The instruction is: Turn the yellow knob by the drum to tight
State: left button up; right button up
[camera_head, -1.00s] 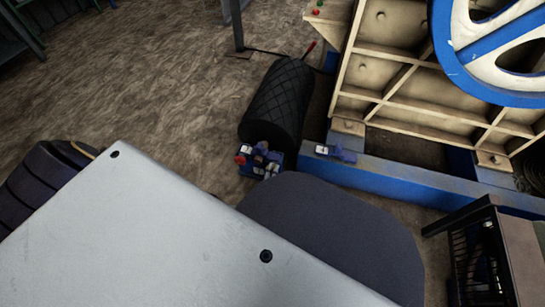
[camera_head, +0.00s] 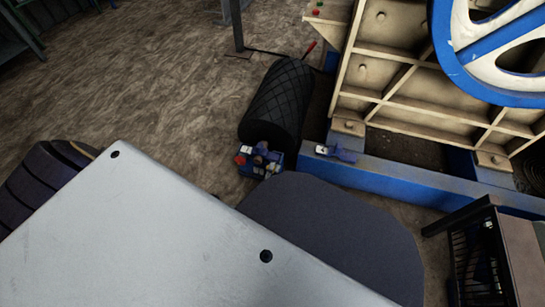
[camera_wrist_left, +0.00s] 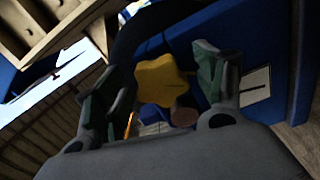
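In the left wrist view the yellow knob (camera_wrist_left: 162,78), star-shaped with rounded lobes, lies between the two fingers of my left gripper (camera_wrist_left: 157,64). The fingers are apart, with a gap visible on each side of the knob, so I see no grip on it. In the head view the black drum (camera_head: 276,98) with a diamond-pattern surface lies beside the crusher. At its near end is a small cluster of blue, red and white parts (camera_head: 272,165); I cannot make out the yellow knob there. My right gripper is not in view.
The cream ribbed crusher body (camera_head: 400,60) and its blue-and-white wheel (camera_head: 490,50) stand at right, above a blue frame beam (camera_head: 430,188). A dark barred box (camera_head: 515,250) is at lower right. The floor (camera_head: 150,90) left of the drum is open.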

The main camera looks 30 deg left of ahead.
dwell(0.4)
pick_arm(q)
jog(key=shift+a+r, duration=0.1)
jog(key=shift+r, duration=0.5)
